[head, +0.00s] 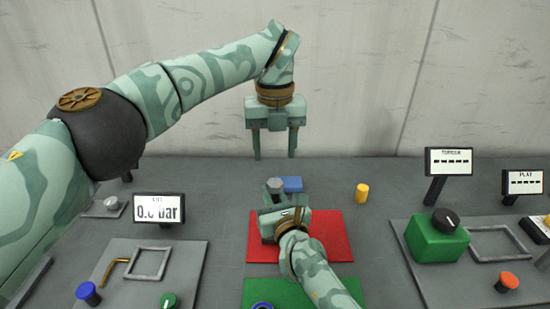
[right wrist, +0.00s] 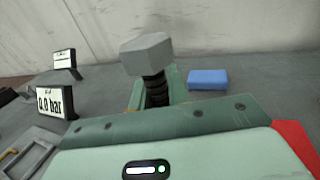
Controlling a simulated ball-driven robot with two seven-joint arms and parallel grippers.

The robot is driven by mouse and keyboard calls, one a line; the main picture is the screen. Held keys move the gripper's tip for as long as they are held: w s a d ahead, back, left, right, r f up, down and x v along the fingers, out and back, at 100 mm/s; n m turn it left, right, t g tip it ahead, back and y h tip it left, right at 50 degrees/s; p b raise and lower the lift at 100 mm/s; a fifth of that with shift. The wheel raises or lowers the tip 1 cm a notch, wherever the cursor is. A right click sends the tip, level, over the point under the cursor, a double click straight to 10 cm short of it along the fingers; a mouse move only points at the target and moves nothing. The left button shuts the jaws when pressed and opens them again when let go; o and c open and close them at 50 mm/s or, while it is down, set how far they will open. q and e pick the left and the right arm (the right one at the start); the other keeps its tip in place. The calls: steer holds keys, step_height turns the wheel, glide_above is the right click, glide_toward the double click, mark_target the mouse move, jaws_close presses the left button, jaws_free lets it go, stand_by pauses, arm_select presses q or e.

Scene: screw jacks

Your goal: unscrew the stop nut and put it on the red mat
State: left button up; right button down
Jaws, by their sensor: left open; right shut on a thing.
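My right gripper (head: 273,192) is over the far edge of the red mat (head: 335,240). It is shut on a grey hex-headed piece (head: 274,184) with a black threaded shank. In the right wrist view, the hex head (right wrist: 146,54) sticks up above the fingers, slightly tilted, and the shank passes down between them. Its lower end is hidden, and I cannot tell whether this piece is the stop nut or stands on something. The red mat also shows at the right edge there (right wrist: 298,142). My left gripper (head: 275,147) is open and empty, pointing down behind the mat.
A blue block (head: 292,184) lies just right of the hex piece. A yellow cylinder (head: 362,193) stands further right. A green mat (head: 290,294) is in front. Left panel (head: 190,262) and right panel (head: 425,282) carry buttons and square frames. A green knob box (head: 436,240) stands right.

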mark_target(275, 182)
arm_select(q)
steer(key=m, duration=0.6)
steer(key=shift+m, duration=0.3)
steer(key=m, duration=1.2)
steer(key=shift+m, duration=0.3)
steer(key=m, duration=0.5)
steer(key=shift+m, duration=0.4)
steer(key=m, duration=0.7)
steer(key=shift+f+m, duration=0.2)
steer(key=shift+m, duration=0.2)
step_height(275, 182, down, 8)
steer(key=shift+r, duration=0.15)
